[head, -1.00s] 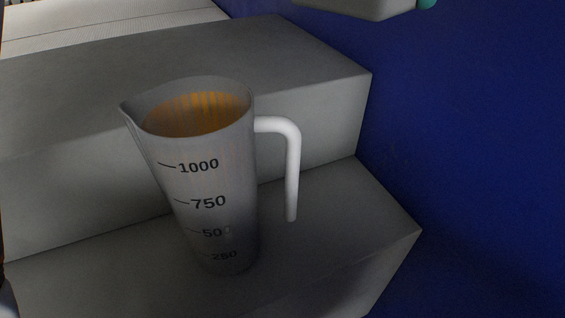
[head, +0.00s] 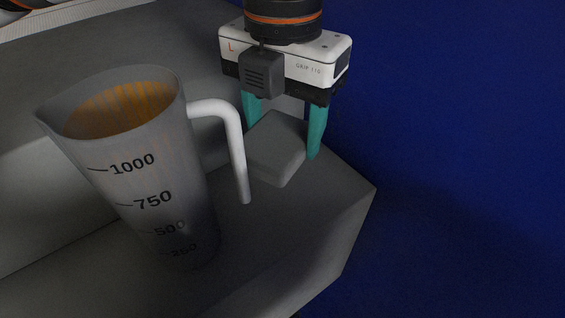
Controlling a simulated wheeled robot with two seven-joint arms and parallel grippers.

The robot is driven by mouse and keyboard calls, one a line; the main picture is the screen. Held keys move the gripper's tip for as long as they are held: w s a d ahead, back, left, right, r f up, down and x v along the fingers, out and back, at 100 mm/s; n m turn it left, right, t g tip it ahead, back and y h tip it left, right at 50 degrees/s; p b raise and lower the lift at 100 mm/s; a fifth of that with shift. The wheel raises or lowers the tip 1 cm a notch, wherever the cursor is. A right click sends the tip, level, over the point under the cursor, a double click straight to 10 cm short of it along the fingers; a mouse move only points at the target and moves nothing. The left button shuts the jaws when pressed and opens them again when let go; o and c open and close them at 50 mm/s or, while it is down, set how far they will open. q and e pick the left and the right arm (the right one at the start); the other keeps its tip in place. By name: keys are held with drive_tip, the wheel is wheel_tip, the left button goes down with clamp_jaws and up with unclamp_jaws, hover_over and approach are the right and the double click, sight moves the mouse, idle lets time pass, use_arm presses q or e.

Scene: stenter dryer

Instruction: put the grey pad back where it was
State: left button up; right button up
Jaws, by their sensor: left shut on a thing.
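The grey pad (head: 277,160) is a small square block with rounded edges. It is between the teal fingers of my left gripper (head: 283,135), which is marked L and is shut on it. The gripper points down from the top of the head view. The pad is just above or on the lower grey step (head: 318,205), near its right end; I cannot tell whether it touches. It is right of the measuring jug's handle, which hides part of its left side. My right gripper is not in view.
A clear measuring jug (head: 165,205) with a white handle and a brown-orange inside stands on the lower step, close to the pad's left. A higher grey step (head: 120,45) rises behind. The step ends at the right against a dark blue surface (head: 460,150).

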sight(282, 153)
use_arm(q)
wheel_tip(282, 153, down, 5)
drive_tip(key=shift+w+r+p, duration=0.1)
drive_tip(key=shift+p, duration=0.45)
wheel_tip(282, 153, down, 4)
drive_tip(key=shift+r+p, duration=0.1)
drive_tip(key=shift+p, duration=0.55)
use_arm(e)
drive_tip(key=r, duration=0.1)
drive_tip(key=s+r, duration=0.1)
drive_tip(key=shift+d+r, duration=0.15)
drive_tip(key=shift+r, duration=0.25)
use_arm(q)
drive_tip(key=shift+f+b, duration=0.25)
drive_tip(key=shift+b, duration=0.05)
drive_tip(key=o, duration=0.9)
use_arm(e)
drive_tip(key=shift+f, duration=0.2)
use_arm(q)
drive_tip(key=shift+r, duration=0.15)
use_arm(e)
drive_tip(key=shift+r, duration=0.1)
